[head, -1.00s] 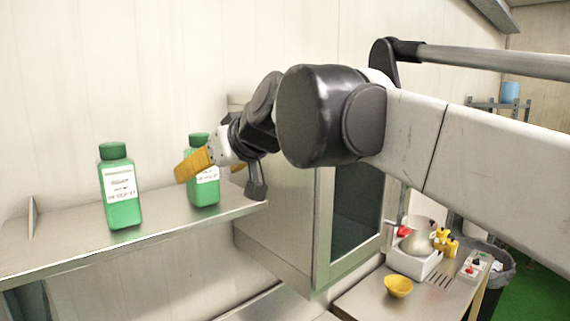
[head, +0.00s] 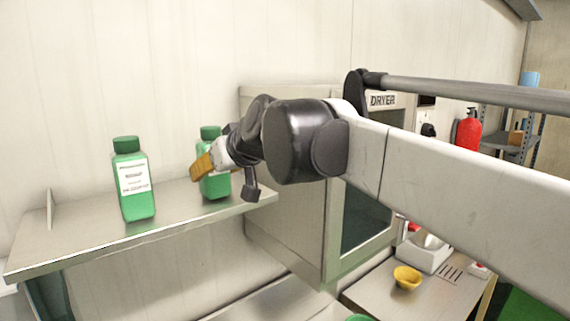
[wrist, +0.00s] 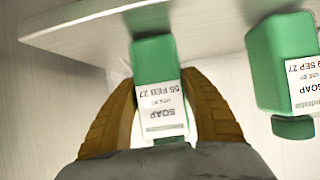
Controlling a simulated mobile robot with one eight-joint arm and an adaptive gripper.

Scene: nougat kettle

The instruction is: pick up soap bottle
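Two green soap bottles with green caps and white labels stand upright on a metal shelf (head: 95,235). The right one (head: 215,186) is partly hidden by my gripper (head: 205,165). In the wrist view this bottle (wrist: 152,60) appears upside down between my two tan fingers (wrist: 158,85), with a "SOAP" label facing me. The fingertips lie close along both its sides; whether they press on it I cannot tell. Its cap end is hidden by the gripper body. The other bottle (head: 134,185) stands apart to the left; it shows at right in the wrist view (wrist: 280,60).
A metal dryer cabinet (head: 290,215) is right of the shelf. A lower counter holds a yellow bowl (head: 407,278) and a white appliance (head: 425,255). A red extinguisher (head: 468,132) is at the back right. A wall runs behind the shelf.

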